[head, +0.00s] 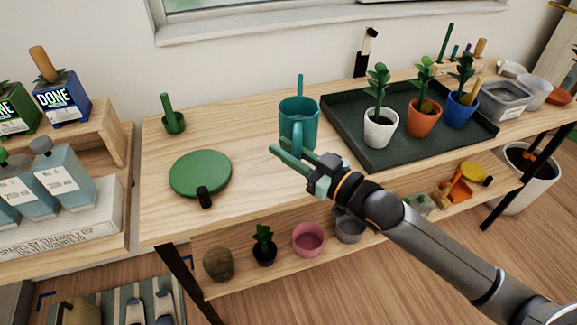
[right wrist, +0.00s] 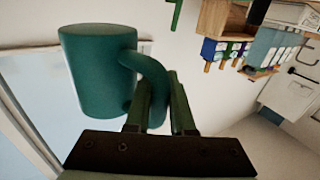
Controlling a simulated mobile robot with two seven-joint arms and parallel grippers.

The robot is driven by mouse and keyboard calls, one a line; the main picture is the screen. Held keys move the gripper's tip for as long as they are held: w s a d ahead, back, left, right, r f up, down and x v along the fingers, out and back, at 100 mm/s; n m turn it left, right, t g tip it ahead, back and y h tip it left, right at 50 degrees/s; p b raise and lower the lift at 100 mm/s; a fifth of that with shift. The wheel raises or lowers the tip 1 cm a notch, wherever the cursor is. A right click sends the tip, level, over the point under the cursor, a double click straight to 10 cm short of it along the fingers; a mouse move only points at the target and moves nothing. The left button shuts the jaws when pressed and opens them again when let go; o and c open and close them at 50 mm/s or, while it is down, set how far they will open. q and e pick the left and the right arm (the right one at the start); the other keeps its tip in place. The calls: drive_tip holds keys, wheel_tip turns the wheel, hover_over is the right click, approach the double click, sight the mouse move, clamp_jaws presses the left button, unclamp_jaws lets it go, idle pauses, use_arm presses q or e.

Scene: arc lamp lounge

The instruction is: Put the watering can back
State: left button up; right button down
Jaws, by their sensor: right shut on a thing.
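The teal watering can (head: 306,108) is upright over the wooden bench, left of the dark plant tray. I cannot tell whether its base touches the bench top. My right gripper (head: 283,147) reaches in from the right and is shut on the can's handle. In the right wrist view the can's body (right wrist: 98,70) shows large and its curved handle runs between the two fingers (right wrist: 158,105). My left gripper is out of view.
The dark tray (head: 352,100) holds three potted plants. The lower shelf (head: 225,240) holds several pots. Bare wood shows around the pad.

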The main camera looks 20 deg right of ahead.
drive_tip(key=w+f, duration=0.1)
drive_tip(key=f, duration=0.1)
drive_tip(key=w+d+f, duration=0.1)
drive_tip(key=shift+w+f+b, duration=0.4)
drive_tip(key=shift+w+d+f, duration=0.15)
drive_tip(key=shift+w+f, duration=0.1)
wheel_tip(320, 180, down, 3)
drive_tip(key=shift+w+d+f+b, duration=0.1)
drive_tip(key=shift+w+f+b, duration=0.05)
drive_tip(key=shift+b, duration=0.35)
drive_tip(key=shift+f, duration=0.15)
drive_tip(key=c, duration=0.8)
unclamp_jaws()
drive_tip(key=shift+f, duration=0.15)
drive_tip(key=shift+o, duration=0.2)
